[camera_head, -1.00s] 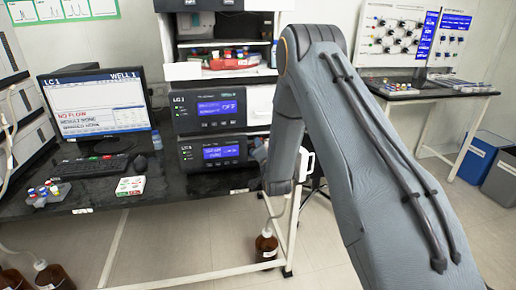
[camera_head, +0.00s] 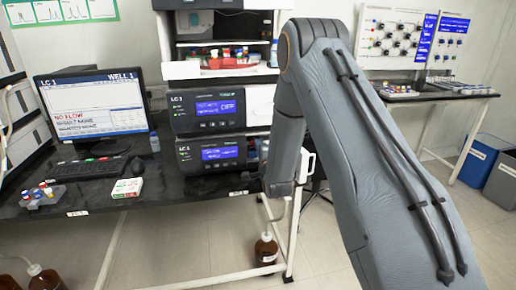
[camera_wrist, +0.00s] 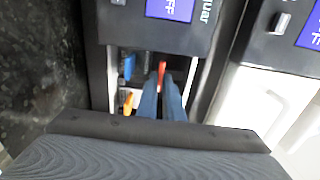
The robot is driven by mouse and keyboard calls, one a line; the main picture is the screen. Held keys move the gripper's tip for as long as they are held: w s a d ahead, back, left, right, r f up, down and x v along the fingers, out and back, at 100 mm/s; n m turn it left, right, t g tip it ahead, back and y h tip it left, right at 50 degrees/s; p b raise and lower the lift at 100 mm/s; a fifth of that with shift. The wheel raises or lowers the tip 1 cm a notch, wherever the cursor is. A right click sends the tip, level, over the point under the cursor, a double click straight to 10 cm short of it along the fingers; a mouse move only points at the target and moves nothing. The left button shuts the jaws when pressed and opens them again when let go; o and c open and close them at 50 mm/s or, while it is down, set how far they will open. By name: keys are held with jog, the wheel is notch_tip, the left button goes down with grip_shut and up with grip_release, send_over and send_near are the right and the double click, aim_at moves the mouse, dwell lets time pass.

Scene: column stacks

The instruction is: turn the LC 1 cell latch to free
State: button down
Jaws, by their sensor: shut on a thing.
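The LC 1 stack has two dark modules with blue displays, an upper module (camera_head: 207,108) and a lower module (camera_head: 211,152) on the black bench. In the wrist view, my gripper (camera_wrist: 163,88) reaches into a narrow recess beside a module with a blue display (camera_wrist: 170,9). Its two blue-grey fingers are close together, shut on a small red lever (camera_wrist: 162,69) whose end shows at the fingertips. Much of the lever is hidden by the fingers, and its setting cannot be read. In the head view my arm hides the gripper.
In the recess, a blue part (camera_wrist: 128,67) and an orange part (camera_wrist: 128,102) sit left of the fingers. A monitor (camera_head: 92,105) reads "NO FLOW". Vials (camera_head: 42,194) and a small box (camera_head: 127,187) lie on the bench. A brown bottle (camera_head: 266,249) is below.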

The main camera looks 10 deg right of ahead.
dwell(0.3)
jog(key=c, duration=1.9)
grip_release()
jog(key=shift+s, duration=0.1)
jog(key=s+b, duration=0.1)
jog(key=s, duration=0.6)
jog(key=shift+s, duration=0.35)
